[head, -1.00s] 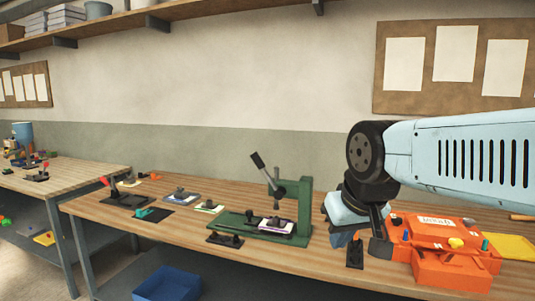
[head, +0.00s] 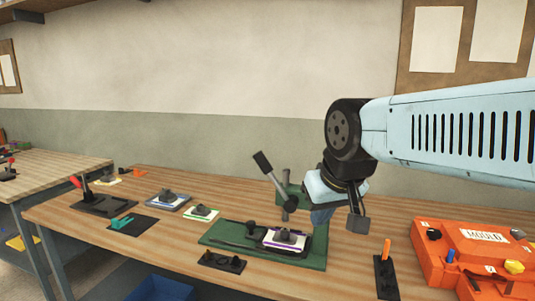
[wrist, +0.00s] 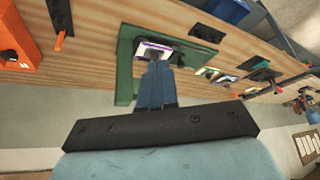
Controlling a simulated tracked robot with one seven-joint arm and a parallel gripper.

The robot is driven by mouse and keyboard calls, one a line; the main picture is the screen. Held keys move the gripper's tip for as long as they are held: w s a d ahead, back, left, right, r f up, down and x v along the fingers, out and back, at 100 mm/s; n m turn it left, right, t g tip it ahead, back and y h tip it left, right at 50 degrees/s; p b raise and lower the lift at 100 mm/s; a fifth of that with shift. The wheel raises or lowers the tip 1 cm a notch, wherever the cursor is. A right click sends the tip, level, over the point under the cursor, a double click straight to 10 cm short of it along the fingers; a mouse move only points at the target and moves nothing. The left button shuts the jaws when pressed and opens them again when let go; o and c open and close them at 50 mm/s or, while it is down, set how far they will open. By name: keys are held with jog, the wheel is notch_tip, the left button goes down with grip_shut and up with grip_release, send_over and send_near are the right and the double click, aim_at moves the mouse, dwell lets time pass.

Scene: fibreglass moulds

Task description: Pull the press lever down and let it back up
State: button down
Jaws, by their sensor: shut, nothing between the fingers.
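The green press (head: 209,236) stands on the wooden table with its flat base to the front. Its lever (head: 272,178) has a black handle and slants up to the left, raised. A mould with a white and purple edge (head: 284,241) sits on the base and also shows in the wrist view (wrist: 153,45). My gripper (head: 322,222) is in front of the press column, right of the lever and apart from it, hiding much of the column. In the wrist view my gripper (wrist: 158,72) has its blue fingers together and empty, overlapping the press base. I cannot make out the lever there.
An orange box (head: 470,250) and a black stand with an orange peg (head: 386,275) are to the right. Black plate (head: 222,262) lies in front of the press. Several small moulds and a red-handled fixture (head: 103,203) lie left. Open air surrounds the lever's left side.

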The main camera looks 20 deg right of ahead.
jog(key=w+d+r+m+g+y, duration=0.1)
jog(key=w+d+r+m+y, duration=0.35)
jog(key=w, duration=0.75)
jog(key=w+d+r+m+g+y, duration=0.1)
jog(key=w+d+r+y, duration=0.55)
jog(key=w, duration=0.55)
send_over(274, 178)
jog(key=w+d, duration=0.1)
notch_tip(274, 178, down, 8)
